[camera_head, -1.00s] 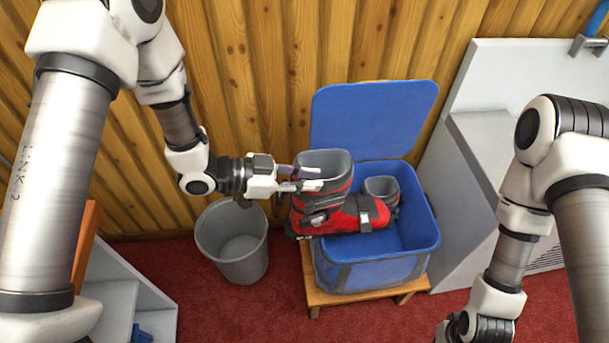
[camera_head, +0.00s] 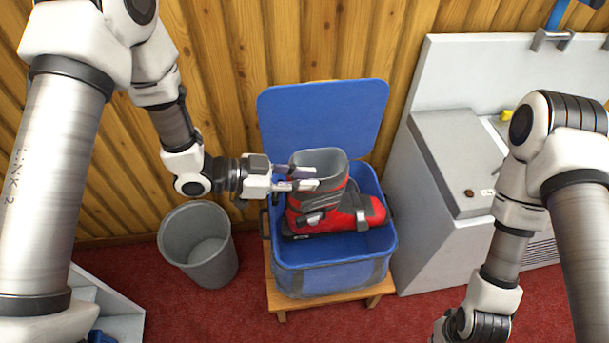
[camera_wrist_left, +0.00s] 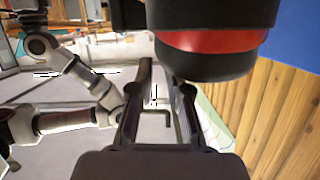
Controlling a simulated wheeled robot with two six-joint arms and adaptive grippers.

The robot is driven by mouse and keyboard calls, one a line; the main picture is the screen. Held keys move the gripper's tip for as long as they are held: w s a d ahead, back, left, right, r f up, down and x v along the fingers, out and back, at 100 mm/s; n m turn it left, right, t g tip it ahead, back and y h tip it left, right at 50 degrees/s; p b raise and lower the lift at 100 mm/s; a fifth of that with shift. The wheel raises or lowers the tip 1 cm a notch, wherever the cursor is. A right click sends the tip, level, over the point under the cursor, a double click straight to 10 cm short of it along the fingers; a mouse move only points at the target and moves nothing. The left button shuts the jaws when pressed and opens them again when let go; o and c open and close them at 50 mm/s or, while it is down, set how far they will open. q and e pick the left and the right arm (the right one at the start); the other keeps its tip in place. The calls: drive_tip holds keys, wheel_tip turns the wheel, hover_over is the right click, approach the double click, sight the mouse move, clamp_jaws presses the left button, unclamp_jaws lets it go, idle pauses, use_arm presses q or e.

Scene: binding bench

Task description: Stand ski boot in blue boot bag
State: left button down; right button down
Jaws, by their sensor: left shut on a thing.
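The ski boot (camera_head: 317,210), red with a grey cuff, is upright with its toe to the right. My left gripper (camera_head: 314,179) is shut on its cuff from the left. The boot shows over the opening of the blue boot bag (camera_head: 330,277), whose lid (camera_head: 322,118) stands open at the back. I cannot tell whether the sole touches the bag's floor. In the left wrist view the boot (camera_wrist_left: 210,42) fills the top, above the gripper fingers (camera_wrist_left: 160,90). My right arm is at the right; its fingertips are out of view.
The bag stands on a low wooden stand (camera_head: 330,306). A grey bin (camera_head: 200,248) is left of it on the red carpet. A grey cabinet (camera_head: 440,190) stands close on its right, and a wooden wall (camera_head: 230,90) is behind.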

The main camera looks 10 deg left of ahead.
sight(304, 232)
use_arm(q)
wheel_tip(304, 232, down, 23)
drive_tip(key=b, duration=1.9)
drive_tip(key=shift+d+r, duration=0.1)
drive_tip(key=shift+r, duration=0.05)
wheel_tip(304, 232, down, 10)
drive_tip(key=b, duration=0.6)
drive_tip(key=shift+s, duration=0.15)
